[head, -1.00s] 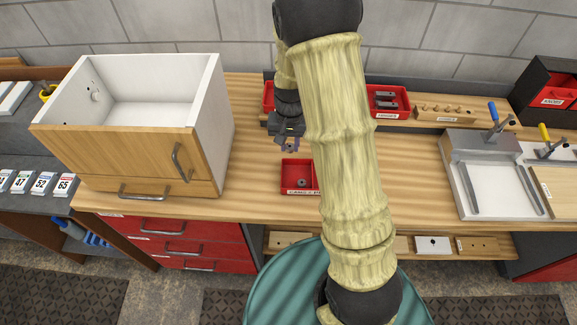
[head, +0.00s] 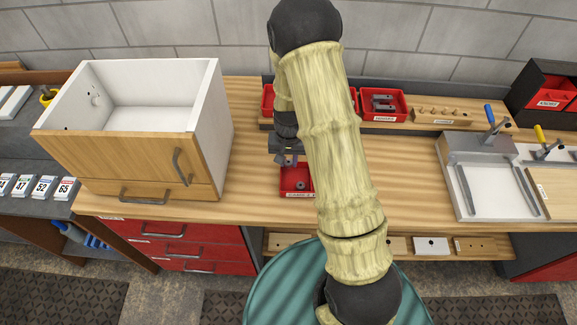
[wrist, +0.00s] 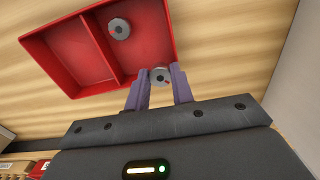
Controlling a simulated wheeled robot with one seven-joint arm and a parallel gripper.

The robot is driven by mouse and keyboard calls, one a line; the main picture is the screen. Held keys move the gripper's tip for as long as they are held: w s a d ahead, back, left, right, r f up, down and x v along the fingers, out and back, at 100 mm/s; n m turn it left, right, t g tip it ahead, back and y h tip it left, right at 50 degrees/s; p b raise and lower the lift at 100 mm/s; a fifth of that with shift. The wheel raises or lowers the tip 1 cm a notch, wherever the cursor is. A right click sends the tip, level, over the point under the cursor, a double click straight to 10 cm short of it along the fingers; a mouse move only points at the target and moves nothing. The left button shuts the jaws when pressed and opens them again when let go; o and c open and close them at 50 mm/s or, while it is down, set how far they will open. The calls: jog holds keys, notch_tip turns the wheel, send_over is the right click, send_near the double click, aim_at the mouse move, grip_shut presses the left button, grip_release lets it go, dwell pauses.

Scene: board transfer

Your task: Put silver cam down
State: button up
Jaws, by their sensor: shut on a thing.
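My gripper (wrist: 160,88) is shut on the silver cam (wrist: 160,75), a small round grey piece held between the purple fingertips in the wrist view. In the head view my gripper (head: 287,159) is low over the back edge of the red divided tray (head: 284,190). The tray also shows in the wrist view (wrist: 84,72), with the held cam at its rim; I cannot tell whether they touch. Another round silver cam (wrist: 119,28) lies in one tray compartment, and it shows in the head view (head: 300,184). The other compartment looks empty in the wrist view. My arm hides the tray's right part in the head view.
A white cabinet box with a wooden front (head: 125,155) stands left of the tray. Red bins (head: 383,103) and a wooden peg block (head: 441,116) line the back. A clamp fixture (head: 486,180) is at the right. The bench between is largely clear.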

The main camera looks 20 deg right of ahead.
aim_at(289, 162)
notch_tip(289, 162, down, 4)
jog(key=shift+s+r+p, duration=0.1)
jog(key=shift+s+p, duration=0.05)
jog(key=shift+p, duration=0.3)
jog(key=shift+w+f, duration=0.2)
jog(key=shift+s+r, duration=0.1)
jog(key=shift+s, duration=0.05)
jog(key=shift+s+f+b, duration=0.15)
jog(key=shift+f+b, duration=0.25)
jog(key=o, duration=1)
jog(key=shift+c, duration=0.2)
jog(key=shift+r, duration=0.15)
